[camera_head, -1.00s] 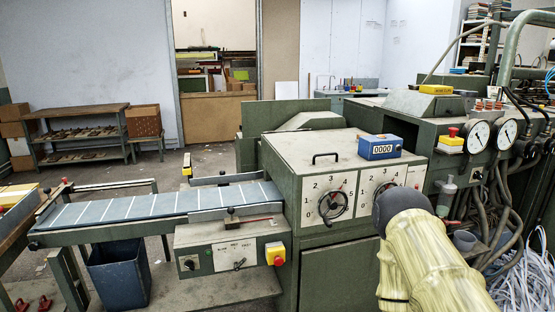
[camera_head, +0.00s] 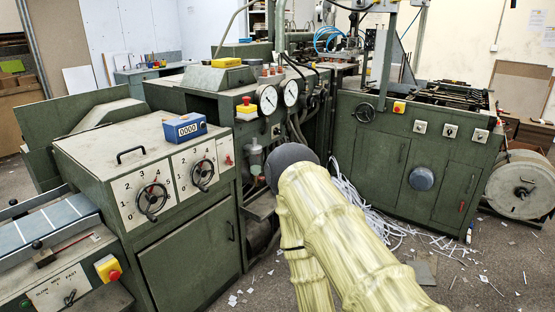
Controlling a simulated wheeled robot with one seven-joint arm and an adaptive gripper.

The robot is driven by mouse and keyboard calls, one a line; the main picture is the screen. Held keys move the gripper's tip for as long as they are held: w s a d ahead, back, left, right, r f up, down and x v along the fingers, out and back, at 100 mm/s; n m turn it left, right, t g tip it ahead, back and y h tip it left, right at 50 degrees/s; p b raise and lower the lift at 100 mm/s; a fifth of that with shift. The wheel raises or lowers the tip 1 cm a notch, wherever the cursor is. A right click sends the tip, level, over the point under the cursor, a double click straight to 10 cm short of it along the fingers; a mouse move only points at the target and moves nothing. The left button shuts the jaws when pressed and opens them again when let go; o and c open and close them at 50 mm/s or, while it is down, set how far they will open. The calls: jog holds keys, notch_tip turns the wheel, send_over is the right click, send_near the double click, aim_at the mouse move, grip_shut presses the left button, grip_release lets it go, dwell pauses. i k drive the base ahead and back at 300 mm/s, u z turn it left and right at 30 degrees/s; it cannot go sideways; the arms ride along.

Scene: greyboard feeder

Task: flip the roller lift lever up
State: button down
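The green machine (camera_head: 188,240) carries two numbered dials with black handwheels (camera_head: 152,200) on its light front panel. A small red-tipped switch or lever (camera_head: 228,160) is on the plate right of the second dial. A longer red rod with a dark block (camera_head: 62,251) lies on the control box at the lower left. No readable label shows which is the roller lift lever, and I cannot tell either one's up or down setting. My arm, in a pale yellow cover with a dark rounded end, rises from the bottom centre-right. My gripper is not visible.
A blue counter (camera_head: 184,127) sits on the machine top. Two gauges (camera_head: 268,99) and hoses stand behind my arm. A red-and-yellow stop button (camera_head: 108,268) is at lower left. A green cabinet (camera_head: 400,165) and a large reel (camera_head: 520,185) stand right. Paper strips litter the floor.

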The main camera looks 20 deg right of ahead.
aim_at(230, 162)
jog(key=z, duration=0.9)
jog(key=k, duration=0.65)
jog(key=z, duration=0.6)
jog(key=i, duration=0.8)
jog(key=u, duration=1)
jog(key=i, duration=0.85)
jog(key=u, duration=0.9)
